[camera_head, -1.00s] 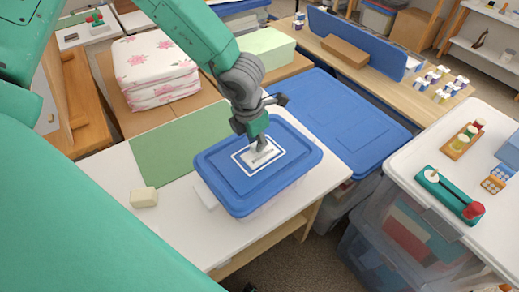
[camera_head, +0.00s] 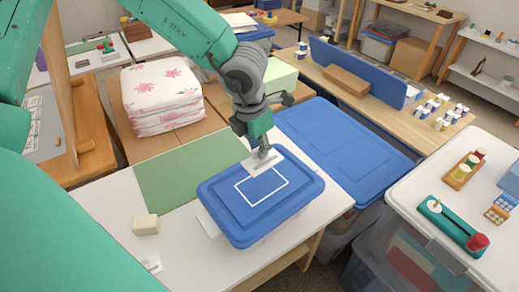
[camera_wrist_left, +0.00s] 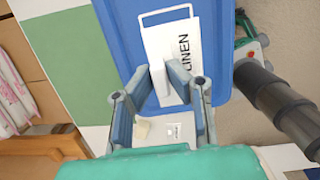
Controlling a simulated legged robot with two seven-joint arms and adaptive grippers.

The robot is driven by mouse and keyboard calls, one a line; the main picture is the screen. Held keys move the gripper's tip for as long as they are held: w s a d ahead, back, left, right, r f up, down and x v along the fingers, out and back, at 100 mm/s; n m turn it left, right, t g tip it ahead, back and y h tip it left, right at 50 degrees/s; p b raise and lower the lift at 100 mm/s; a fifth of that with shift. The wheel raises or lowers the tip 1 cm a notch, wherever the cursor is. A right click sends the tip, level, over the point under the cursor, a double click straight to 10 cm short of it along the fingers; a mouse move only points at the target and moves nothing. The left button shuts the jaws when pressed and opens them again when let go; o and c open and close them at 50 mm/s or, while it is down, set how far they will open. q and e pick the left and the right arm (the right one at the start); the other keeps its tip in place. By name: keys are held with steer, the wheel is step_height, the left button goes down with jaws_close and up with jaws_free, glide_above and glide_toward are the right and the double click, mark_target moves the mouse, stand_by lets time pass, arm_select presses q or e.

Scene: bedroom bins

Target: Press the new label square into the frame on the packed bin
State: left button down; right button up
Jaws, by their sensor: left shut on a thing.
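My left gripper (camera_head: 262,153) is shut on the white label (camera_head: 263,164), which reads "LINEN" in the left wrist view (camera_wrist_left: 181,52). It holds the label over the back part of the bin's blue lid (camera_head: 225,204). The lid bears a white outlined frame (camera_head: 252,205). In the head view the frame's middle is bare blue, and the label covers its back edge. In the wrist view, part of the frame (camera_wrist_left: 165,13) shows past the label, which sits askew to it. I cannot tell whether the label touches the lid.
A cream block (camera_head: 145,224) and a small white card (camera_head: 152,263) lie on the white table at left. A green mat (camera_head: 180,172) lies behind the block. A larger blue lid (camera_head: 345,140) is at right. Folded floral bedding (camera_head: 160,92) stands behind.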

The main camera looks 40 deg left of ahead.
mark_target(260, 179)
arm_select(q)
steer(key=shift+a+f+b, duration=0.15)
steer(key=shift+f+b, duration=1.8)
steer(key=shift+f, duration=1.7)
steer(key=shift+p, duration=0.95)
steer(key=shift+f+b, duration=0.4)
steer(key=shift+f, duration=0.35)
steer(key=c, duration=1.5)
jaws_free()
steer(key=shift+r, duration=0.15)
